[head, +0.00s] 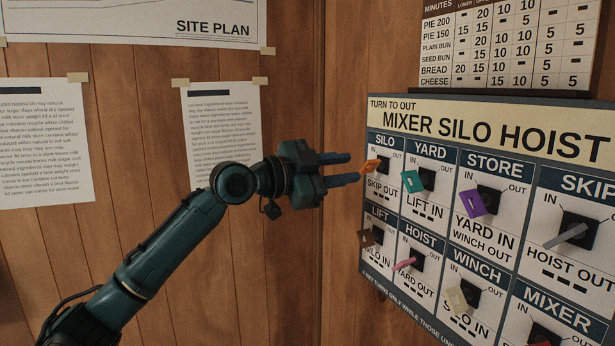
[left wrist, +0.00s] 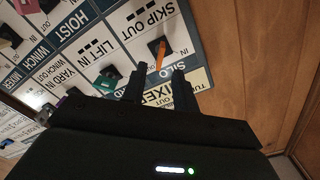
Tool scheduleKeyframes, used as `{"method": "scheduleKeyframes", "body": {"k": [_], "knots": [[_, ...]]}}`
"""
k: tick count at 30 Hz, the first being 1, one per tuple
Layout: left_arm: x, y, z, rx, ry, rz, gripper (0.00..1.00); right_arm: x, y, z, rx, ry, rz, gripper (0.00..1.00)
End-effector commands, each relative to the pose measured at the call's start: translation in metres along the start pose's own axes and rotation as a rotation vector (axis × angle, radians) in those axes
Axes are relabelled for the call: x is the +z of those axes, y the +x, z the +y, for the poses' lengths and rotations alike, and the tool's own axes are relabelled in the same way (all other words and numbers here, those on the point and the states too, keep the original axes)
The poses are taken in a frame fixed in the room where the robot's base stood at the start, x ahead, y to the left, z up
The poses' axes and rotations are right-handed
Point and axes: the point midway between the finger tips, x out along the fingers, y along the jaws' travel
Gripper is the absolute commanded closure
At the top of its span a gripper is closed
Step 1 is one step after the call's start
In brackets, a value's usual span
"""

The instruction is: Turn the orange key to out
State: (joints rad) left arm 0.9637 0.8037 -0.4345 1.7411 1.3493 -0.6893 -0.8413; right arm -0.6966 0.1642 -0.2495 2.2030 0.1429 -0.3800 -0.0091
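The orange key (head: 371,166) sits in a black lock in the panel's top left square, marked SILO. It sticks out to the left of its lock, on the IN side; its exact turn is hard to judge. My left gripper (head: 354,167) is open, its two fingers reaching toward the key from the left, tips close to it. In the left wrist view the orange key (left wrist: 161,56) shows in the gap between the fingertips (left wrist: 158,74), at or just beyond their ends. I cannot tell whether they touch it; nothing is gripped. My right gripper is not in view.
The switch panel (head: 470,114) holds other keys close by: a teal key (head: 412,181), a brown key (head: 368,238), a purple key (head: 471,203) and a pink key (head: 404,264). Papers hang on the wooden wall (head: 140,110) at left.

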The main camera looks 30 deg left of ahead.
Motion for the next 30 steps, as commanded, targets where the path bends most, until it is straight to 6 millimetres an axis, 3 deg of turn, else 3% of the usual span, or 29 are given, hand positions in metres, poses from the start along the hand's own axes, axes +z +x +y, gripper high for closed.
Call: {"method": "scheduleKeyframes", "body": {"k": [6, 12, 18, 30], "knots": [[0.004, -0.051, 0.002, 0.0, 0.003, -0.004, 0.71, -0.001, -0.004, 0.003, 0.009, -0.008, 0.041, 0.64], [0.003, -0.08, 0.002, 0.0, 0.001, -0.004, 0.71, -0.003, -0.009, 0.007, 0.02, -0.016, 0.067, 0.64], [0.0, -0.089, 0.001, 0.001, 0.001, -0.001, 0.71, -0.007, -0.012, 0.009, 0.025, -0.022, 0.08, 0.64], [0.0, -0.089, 0.0, 0.001, 0.001, -0.001, 0.71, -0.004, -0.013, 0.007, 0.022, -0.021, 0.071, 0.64]]}}
